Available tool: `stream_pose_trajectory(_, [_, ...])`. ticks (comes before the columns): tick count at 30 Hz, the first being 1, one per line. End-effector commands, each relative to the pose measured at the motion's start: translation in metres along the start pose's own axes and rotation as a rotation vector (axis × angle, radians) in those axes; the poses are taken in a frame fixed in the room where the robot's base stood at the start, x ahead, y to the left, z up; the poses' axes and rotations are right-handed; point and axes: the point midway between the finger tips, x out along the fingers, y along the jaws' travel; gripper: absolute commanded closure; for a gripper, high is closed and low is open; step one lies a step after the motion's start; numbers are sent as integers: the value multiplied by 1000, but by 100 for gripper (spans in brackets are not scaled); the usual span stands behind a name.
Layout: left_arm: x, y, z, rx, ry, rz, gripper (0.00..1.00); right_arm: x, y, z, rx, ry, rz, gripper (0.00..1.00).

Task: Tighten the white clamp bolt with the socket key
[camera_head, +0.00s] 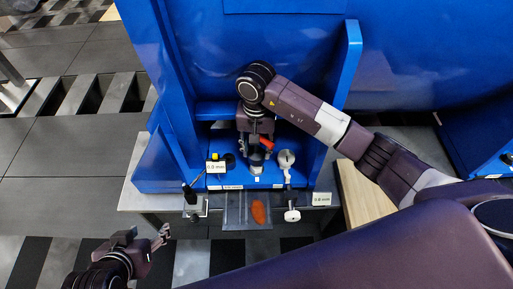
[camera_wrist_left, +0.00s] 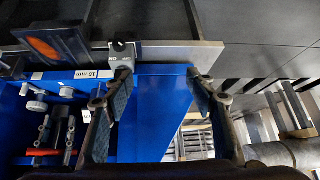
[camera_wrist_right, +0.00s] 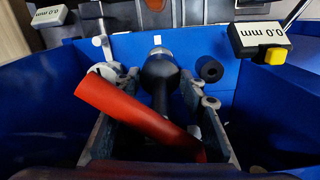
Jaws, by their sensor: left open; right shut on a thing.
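My right gripper (camera_head: 257,142) is over the blue fixture, shut on a red cylindrical handle (camera_head: 267,144). In the right wrist view the handle (camera_wrist_right: 135,112) lies slanted across the fingers; I cannot tell whether it is the socket key's. A dark tapered part with a silver end (camera_wrist_right: 160,72) stands just beyond the fingers. A white round-headed part (camera_head: 286,158), possibly the clamp bolt, stands to the right of the gripper, apart from it. A pale round head (camera_wrist_right: 106,70) shows partly behind the red handle. My left gripper (camera_head: 160,238) is open and empty, left of the bench front.
Gauges with readouts sit at the left (camera_head: 215,168) and right (camera_head: 321,199) of the fixture. A tray (camera_head: 233,212) with an orange patch is at the front. Blue walls (camera_head: 348,65) rise at the sides and back. The floor at left is clear.

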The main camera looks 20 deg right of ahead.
Motion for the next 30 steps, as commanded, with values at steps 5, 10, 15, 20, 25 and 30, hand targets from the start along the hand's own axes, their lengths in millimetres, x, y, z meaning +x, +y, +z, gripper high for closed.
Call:
stream_pose_trajectory(5, [4, 2, -21, 2, 86, 5, 49, 5, 0, -1, 0, 1, -1, 100])
stream_pose_trajectory(10, [5, 5, -42, 3, 170, 9, 49, 9, 0, -1, 0, 1, -1, 100])
stream_pose_trajectory(15, [4, 7, -62, 5, 252, 14, 49, 13, 0, -1, 0, 1, -1, 100])
stream_pose_trajectory(20, [1, 10, -81, 6, 330, 18, 49, 17, 0, -1, 0, 2, -1, 100])
stream_pose_trajectory(25, [-3, 12, -100, 7, 412, 24, 49, 22, 0, -1, 1, 2, -1, 100])
stream_pose_trajectory(30, [-8, 14, -116, 7, 485, 28, 49, 25, 0, -1, 1, 2, -1, 100])
